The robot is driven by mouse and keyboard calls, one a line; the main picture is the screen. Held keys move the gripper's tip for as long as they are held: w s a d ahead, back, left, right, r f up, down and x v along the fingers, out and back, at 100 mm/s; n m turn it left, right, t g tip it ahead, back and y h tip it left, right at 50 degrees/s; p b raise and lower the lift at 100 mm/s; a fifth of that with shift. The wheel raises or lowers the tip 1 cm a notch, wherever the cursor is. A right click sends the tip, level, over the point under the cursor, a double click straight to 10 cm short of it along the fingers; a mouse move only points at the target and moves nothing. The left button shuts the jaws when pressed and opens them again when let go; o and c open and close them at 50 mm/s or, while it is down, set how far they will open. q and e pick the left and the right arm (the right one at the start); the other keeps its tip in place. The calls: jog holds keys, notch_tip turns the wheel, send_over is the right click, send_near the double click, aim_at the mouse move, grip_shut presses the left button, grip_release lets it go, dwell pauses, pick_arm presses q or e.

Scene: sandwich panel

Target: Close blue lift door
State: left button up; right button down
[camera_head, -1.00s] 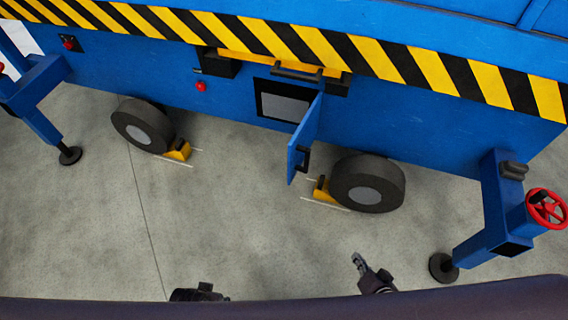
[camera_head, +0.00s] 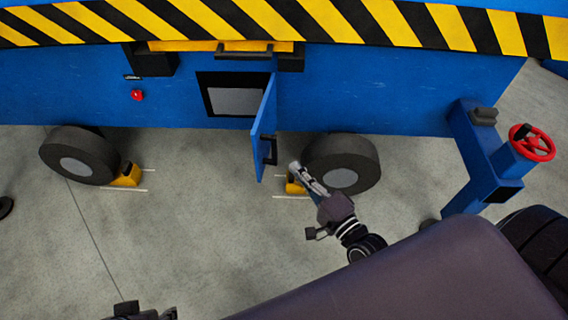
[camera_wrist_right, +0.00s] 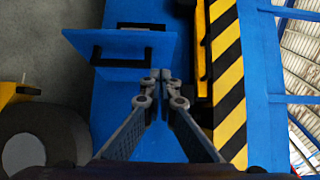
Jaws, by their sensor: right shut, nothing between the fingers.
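The blue lift door (camera_head: 264,130) stands open, swung outward from a black-framed opening (camera_head: 234,97) in the side of the blue lift. A black handle (camera_head: 269,151) is on the door's right face. The door also shows at the upper left of the right wrist view (camera_wrist_right: 120,44). My right gripper (camera_head: 296,168) is shut and empty, to the right of the door's lower end and apart from it. In the right wrist view the gripper's closed fingertips (camera_wrist_right: 161,76) appear below the door. My left gripper (camera_head: 143,312) shows only in part at the bottom edge, and its fingers cannot be made out.
Two black wheels (camera_head: 343,163) (camera_head: 80,157) with yellow chocks (camera_head: 126,175) stand along the lift. A blue outrigger (camera_head: 478,150) with a red handwheel (camera_head: 533,143) is at the right. A striped yellow-black edge (camera_head: 345,22) runs above. The grey floor in front is clear.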

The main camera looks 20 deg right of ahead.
jog(key=b, duration=0.1)
send_near(257, 138)
jog(key=w+d, duration=0.2)
jog(key=w, duration=0.1)
jog(key=shift+w+a+f, duration=0.2)
jog(key=shift+w+a, duration=0.85)
jog(key=shift+w, duration=0.2)
jog(key=shift+w+a, duration=0.25)
jog(key=shift+a, duration=0.2)
